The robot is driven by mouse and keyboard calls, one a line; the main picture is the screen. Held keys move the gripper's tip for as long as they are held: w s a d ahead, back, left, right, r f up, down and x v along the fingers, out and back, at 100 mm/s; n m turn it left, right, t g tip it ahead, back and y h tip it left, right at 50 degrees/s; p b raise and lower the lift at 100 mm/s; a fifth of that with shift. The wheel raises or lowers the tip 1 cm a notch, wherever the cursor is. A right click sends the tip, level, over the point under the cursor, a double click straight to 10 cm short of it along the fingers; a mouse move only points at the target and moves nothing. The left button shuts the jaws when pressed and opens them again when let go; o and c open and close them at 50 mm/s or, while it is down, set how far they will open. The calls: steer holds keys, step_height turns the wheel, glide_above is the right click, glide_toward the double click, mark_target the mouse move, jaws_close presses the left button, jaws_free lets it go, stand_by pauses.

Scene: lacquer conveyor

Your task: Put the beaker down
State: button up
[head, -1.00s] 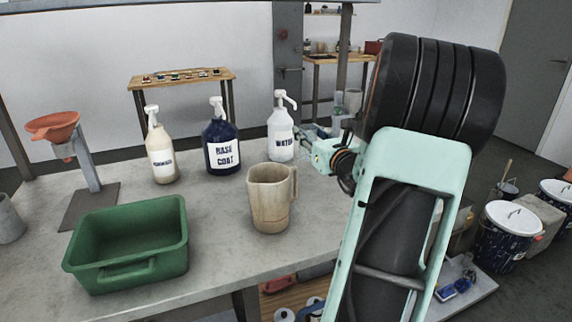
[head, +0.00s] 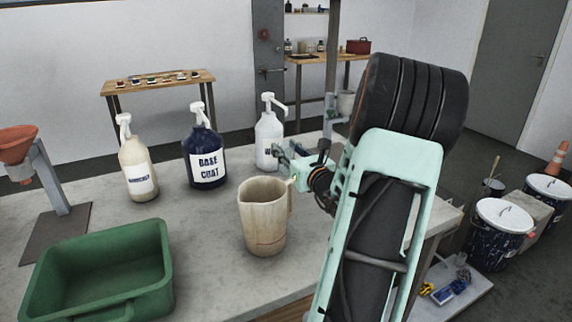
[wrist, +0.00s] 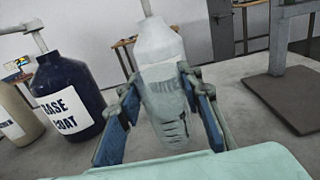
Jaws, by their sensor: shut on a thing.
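In the wrist view, a clear see-through beaker (wrist: 170,128) with dark graduation marks stands upright between the blue-padded fingers of my gripper (wrist: 165,115). My gripper is shut on it. The white water bottle (wrist: 157,50) shows behind and through it. In the head view, my gripper (head: 284,158) is in front of the water bottle (head: 269,135) and behind the beige jug's handle. The beaker is hard to make out there. I cannot tell whether its base touches the grey table (head: 215,235).
The beige jug (head: 264,218) stands close in front of my gripper. The base coat bottle (head: 204,150) and a cream pump bottle (head: 138,165) stand to the left. A green bin (head: 150,240) is at front left. A stand's base plate (wrist: 297,98) is on the right.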

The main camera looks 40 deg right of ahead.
steer(key=shift+f+b, duration=0.4)
steer(key=shift+f, duration=1.4)
steer(key=shift+f, duration=0.1)
steer(key=o, duration=1.2)
steer(key=shift+c, duration=0.2)
steer(key=p+v, duration=0.1)
steer(key=v, duration=1.1)
